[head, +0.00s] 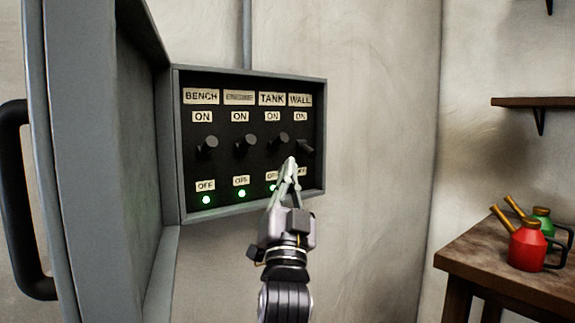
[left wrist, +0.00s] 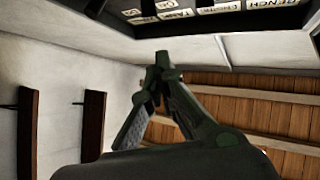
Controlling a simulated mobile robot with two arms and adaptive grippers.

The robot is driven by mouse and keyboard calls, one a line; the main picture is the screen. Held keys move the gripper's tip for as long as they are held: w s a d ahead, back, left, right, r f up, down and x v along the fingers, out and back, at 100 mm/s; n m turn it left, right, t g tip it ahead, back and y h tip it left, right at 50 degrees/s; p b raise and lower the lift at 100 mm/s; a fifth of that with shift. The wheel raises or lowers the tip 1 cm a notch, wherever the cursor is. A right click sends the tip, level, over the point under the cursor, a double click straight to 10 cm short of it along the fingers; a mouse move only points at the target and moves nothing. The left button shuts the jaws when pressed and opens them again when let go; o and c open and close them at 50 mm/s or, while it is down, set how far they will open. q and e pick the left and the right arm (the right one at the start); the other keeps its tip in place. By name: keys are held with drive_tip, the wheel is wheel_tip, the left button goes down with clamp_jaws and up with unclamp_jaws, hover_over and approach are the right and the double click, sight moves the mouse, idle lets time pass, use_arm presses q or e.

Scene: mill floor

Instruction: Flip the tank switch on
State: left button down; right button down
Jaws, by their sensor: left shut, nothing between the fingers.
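The switch panel (head: 315,130) is a black board in an open grey cabinet, with switches under labels BENCH, one unreadable, TANK and WALL. The tank switch (head: 279,140) is a dark stub between ON and OFF plates, and looks much like the two to its left. My left gripper (head: 290,162) is shut and empty. Its tips appear just below and right of the tank switch, near the wall switch (head: 305,147); I cannot tell whether they touch anything. The left wrist view shows the fingertips (left wrist: 161,60) and the TANK label (left wrist: 175,14) upside down. My right gripper is out of view.
Green lights (head: 242,193) glow below the OFF plates; my gripper partly covers the lower right. The cabinet door (head: 100,160) with a black handle stands open at left. A wooden table (head: 470,252) at right holds a red can (head: 526,246) and a green can (head: 542,215).

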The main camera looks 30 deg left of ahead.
use_arm(q)
drive_tip(key=s+d, duration=0.1)
drive_tip(key=s+d+f, duration=0.1)
drive_tip(key=s+d, duration=0.1)
drive_tip(key=shift+s+f, duration=0.2)
drive_tip(key=shift+s, duration=0.05)
idle(0.4)
